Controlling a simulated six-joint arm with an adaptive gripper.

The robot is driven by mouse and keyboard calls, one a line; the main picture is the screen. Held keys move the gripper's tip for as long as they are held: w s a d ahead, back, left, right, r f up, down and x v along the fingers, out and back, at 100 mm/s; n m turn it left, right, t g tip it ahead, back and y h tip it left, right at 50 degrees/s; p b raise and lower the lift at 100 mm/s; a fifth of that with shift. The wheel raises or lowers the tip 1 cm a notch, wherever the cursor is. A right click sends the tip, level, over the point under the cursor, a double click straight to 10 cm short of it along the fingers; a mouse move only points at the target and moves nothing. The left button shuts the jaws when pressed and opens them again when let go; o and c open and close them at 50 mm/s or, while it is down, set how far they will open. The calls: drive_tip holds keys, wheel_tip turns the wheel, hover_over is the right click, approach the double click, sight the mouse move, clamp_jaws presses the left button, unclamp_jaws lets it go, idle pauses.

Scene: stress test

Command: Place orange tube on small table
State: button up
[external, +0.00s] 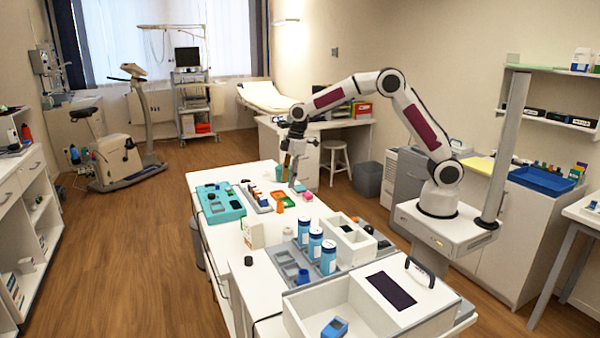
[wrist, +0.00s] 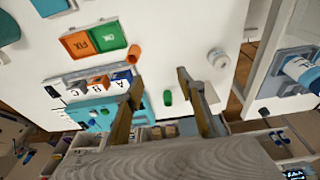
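An orange tube (wrist: 134,55) lies on the white worktop beside the end of a rack of lettered blocks. It seems to show as a small orange piece (external: 280,206) in the external view. My gripper (wrist: 160,77) is open, its fingers apart with nothing held between them. The tube lies ahead of the left finger, apart from it. In the external view my gripper (external: 292,180) hangs over the far end of the worktop. I cannot tell which surface is the small table.
A green cylinder (wrist: 168,98) appears between my fingers' lines, on the worktop. A teal tray (external: 220,203), blue-white bottles (external: 315,243) and a white box (external: 250,235) crowd the worktop (external: 221,245).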

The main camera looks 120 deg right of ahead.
drive_tip(key=s+a+r+t, duration=0.1)
drive_tip(key=s+a+r, duration=0.5)
drive_tip(key=a, duration=0.4)
drive_tip(key=s+a+r+t, duration=0.1)
drive_tip(key=s+a+r, duration=0.3)
drive_tip(key=a+r, duration=0.55)
drive_tip(key=s+a+f, duration=0.1)
drive_tip(key=s+a, duration=0.5)
drive_tip(key=s, duration=0.3)
drive_tip(key=s+a+f+t, duration=0.1)
drive_tip(key=s+a+f, duration=0.1)
drive_tip(key=s+a, duration=0.5)
drive_tip(key=shift+s, duration=1.3)
drive_tip(key=shift+o, duration=0.2)
drive_tip(key=shift+w+f, duration=0.1)
